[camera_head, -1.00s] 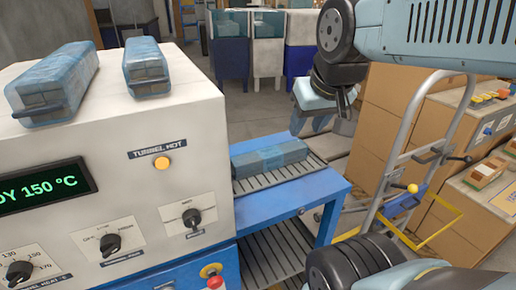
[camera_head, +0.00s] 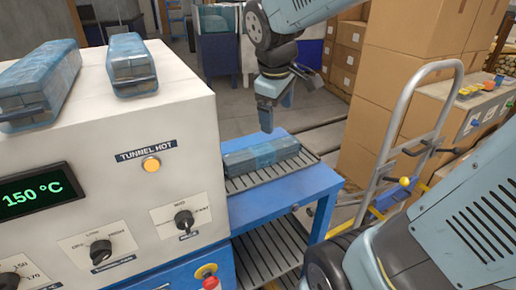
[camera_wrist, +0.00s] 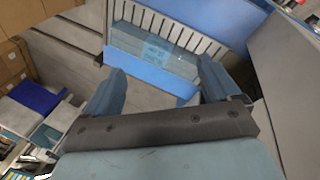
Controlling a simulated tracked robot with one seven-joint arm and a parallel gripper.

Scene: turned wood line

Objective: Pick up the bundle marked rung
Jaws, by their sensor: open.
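A wood bundle (camera_head: 262,157) in bluish film lies on the slatted outfeed of the blue table beside the machine. In the wrist view the same bundle (camera_wrist: 155,50) lies ahead of my fingers, with faint marking that I cannot read. My gripper (camera_head: 278,117) is open and empty, pointing down above and slightly to the right of the bundle, apart from it. In the wrist view my gripper (camera_wrist: 160,70) has its fingers spread on either side of the bundle's near edge. Two more wrapped bundles, one at the left (camera_head: 38,88) and one beside it (camera_head: 132,62), rest on the machine top.
The white machine (camera_head: 130,200) with knobs and a lit display stands at the left of the blue table (camera_head: 300,190). A grey hand truck (camera_head: 400,130) and stacked cardboard boxes (camera_head: 420,60) stand to the right. Open floor shows behind the table.

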